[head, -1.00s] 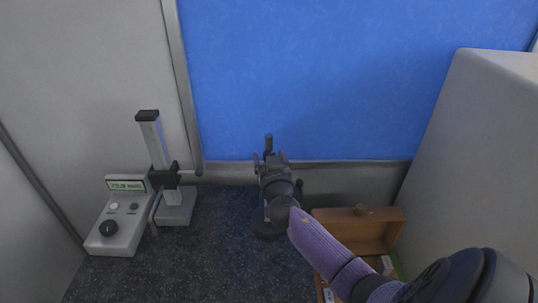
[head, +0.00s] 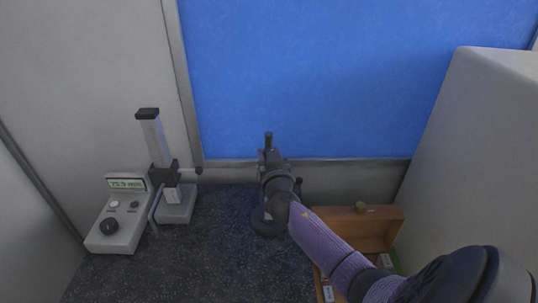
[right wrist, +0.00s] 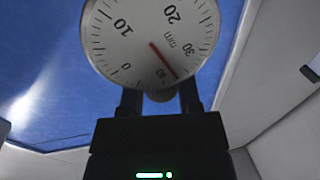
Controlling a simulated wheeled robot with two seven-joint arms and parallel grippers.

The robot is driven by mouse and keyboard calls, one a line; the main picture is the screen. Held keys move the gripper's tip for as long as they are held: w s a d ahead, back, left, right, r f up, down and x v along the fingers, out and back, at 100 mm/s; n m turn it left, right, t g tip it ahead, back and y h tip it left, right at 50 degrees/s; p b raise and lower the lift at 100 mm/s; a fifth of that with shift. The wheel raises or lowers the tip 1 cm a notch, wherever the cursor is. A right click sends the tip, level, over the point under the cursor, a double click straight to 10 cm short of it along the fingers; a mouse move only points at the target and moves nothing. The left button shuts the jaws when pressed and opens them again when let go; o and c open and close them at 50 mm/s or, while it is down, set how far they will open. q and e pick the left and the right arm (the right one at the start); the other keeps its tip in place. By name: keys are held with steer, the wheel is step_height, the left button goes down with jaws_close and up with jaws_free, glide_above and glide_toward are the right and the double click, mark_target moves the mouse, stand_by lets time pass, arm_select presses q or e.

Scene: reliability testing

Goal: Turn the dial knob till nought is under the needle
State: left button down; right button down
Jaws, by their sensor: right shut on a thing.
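The dial (right wrist: 150,30) fills the top of the right wrist view, a pale round face with black ticks and numbers, partly cut off by the frame. Its red needle (right wrist: 164,61) points to the lower right. The 0 mark is at the lower left, clearly apart from the needle tip. A rounded grey knob (right wrist: 160,94) shows below the dial, between the fingers of my right gripper (right wrist: 160,101), which is shut on it. In the head view my right gripper (head: 271,160) is at the dark stand (head: 267,224); it and my wrist hide the dial there. My left gripper is not in view.
A grey device with a small display (head: 126,183) and a black control knob (head: 108,226) stands at left, beside a measuring column (head: 153,140). An open wooden box (head: 350,225) lies at right, under my arm. A blue panel (head: 320,80) is behind. The dark bench between is clear.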

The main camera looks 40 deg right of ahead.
steer(key=shift+f+n+t+y+b, duration=0.1)
steer(key=shift+n+t+y+b, duration=0.2)
steer(key=shift+n+t+y, duration=0.5)
steer(key=n+y, duration=0.3)
steer(key=y, duration=0.2)
steer(key=shift+d+t+y+b, duration=0.1)
steer(key=shift+t+y+b, duration=0.2)
steer(key=shift+t+b, duration=0.1)
steer(key=n+y+b, duration=0.1)
steer(key=n+y, duration=0.2)
steer(key=y, duration=0.1)
steer(key=shift+b, duration=0.35)
steer(key=n+g+y+b, duration=0.2)
steer(key=n+y+b, duration=0.1)
steer(key=b, duration=0.3)
steer(key=n+g+y+b, duration=0.2)
steer(key=n+y+b, duration=0.1)
steer(key=y+b, duration=0.3)
steer(key=shift+f+n+y+b, duration=0.15)
steer(key=shift+n+y+b, duration=0.15)
steer(key=shift+b, duration=0.15)
steer(key=shift+n+g+y+b, duration=0.4)
steer(key=shift+g+y+b, duration=0.15)
steer(key=shift+b, duration=0.3)
steer(key=shift+r, duration=0.2)
